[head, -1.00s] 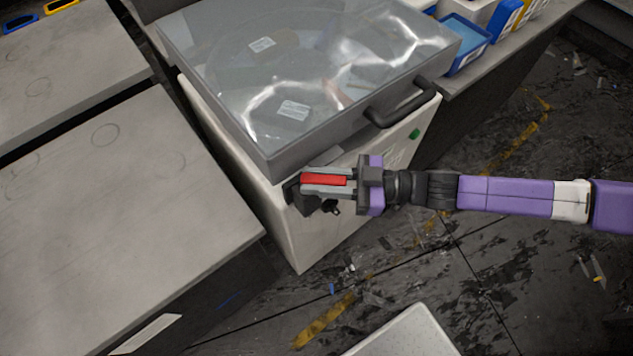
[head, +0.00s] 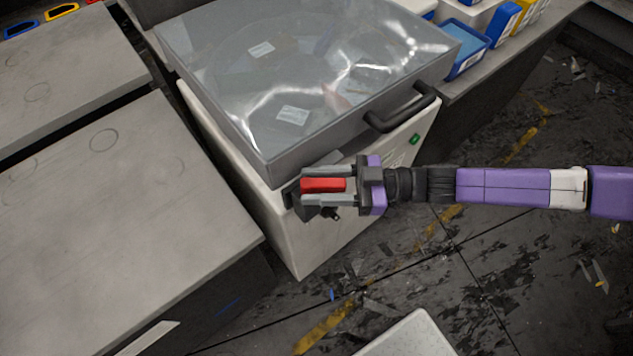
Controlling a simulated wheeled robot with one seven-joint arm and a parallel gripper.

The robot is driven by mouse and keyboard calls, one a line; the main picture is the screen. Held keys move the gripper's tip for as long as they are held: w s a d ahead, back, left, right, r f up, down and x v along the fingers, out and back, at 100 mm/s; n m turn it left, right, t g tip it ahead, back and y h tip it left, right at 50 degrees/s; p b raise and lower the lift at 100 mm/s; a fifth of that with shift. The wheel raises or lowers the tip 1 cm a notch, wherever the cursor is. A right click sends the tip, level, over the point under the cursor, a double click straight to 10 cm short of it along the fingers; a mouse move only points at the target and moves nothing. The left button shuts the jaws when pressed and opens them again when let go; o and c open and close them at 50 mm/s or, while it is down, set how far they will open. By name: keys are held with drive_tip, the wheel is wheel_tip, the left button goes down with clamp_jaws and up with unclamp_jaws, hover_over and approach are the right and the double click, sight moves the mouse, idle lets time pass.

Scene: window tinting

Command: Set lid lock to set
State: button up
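The grey machine lid (head: 225,120), with a clear window, is closed on the white cabinet (head: 300,245). The lid lock, a red lever (head: 323,185) with a dark mount, is at the cabinet's near corner under the lid. My gripper (head: 305,186) reaches in from the right. Its grey fingers are apart, one above and one below the red lever in the head view. I cannot tell whether they touch it. The fingers partly hide the mount, and the lock's set marking cannot be read.
A black lid handle (head: 400,108) stands out on the lid's front. A small green indicator (head: 414,139) is on the cabinet front. Grey tables (head: 110,230) stand close on the left. Blue bins (head: 468,48) are on a bench behind right. Floor to the right is open, with scraps.

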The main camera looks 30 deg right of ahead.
drive_tip(key=b+v, duration=0.1)
drive_tip(key=v, duration=0.6)
drive_tip(key=shift+s+d, duration=0.2)
drive_tip(key=shift+d, duration=0.15)
